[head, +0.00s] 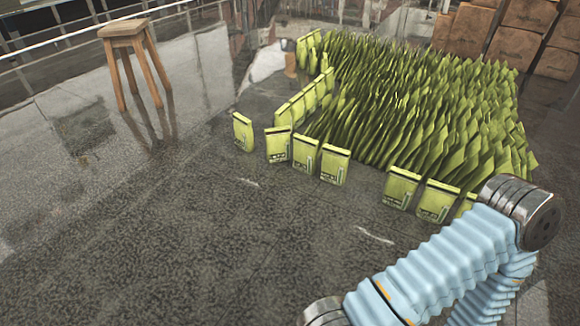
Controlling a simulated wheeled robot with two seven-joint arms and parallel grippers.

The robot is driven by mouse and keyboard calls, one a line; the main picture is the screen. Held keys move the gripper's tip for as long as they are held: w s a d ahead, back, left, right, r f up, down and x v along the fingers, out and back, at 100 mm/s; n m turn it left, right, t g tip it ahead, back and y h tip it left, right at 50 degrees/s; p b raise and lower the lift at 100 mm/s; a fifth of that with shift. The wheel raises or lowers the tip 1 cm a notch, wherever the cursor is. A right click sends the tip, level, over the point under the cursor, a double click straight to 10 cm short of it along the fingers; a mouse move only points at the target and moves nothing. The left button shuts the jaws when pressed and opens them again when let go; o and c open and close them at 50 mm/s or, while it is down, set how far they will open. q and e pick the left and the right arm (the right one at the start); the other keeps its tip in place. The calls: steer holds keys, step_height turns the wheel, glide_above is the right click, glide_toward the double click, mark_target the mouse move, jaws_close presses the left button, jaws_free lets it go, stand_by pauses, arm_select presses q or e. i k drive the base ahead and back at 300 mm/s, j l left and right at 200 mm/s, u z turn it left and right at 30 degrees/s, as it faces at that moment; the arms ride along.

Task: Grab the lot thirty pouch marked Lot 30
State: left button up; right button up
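Green pouches with dark tops stand upright on the dark wet floor. Several stand in a front row: one apart at the left (243,132), then three close together, a first (278,144), a second (306,152) and a third (335,164). After a gap come a pouch (401,187) and another (437,201) near my arm. The front labels are too small to read, so I cannot tell which is Lot 30. My blue-sleeved arm enters at the lower right and partly hides another pouch (466,205). Neither gripper is in view.
A dense block of green pouches (420,110) fills the floor behind the front row. A wooden stool (125,35) stands at the upper left. Cardboard boxes (515,45) are stacked at the upper right. The floor (150,240) at the left and front is clear.

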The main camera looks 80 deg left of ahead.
mark_target(335, 161)
steer(key=j+u, duration=0.1)
steer(key=u, duration=2.4)
steer(key=i+l, duration=0.2)
steer(key=i, duration=0.25)
steer(key=i+l, duration=0.25)
steer(key=i, duration=0.25)
steer(key=i+l, duration=0.2)
steer(key=i, duration=0.25)
steer(key=i+l, duration=0.2)
steer(key=i, duration=0.3)
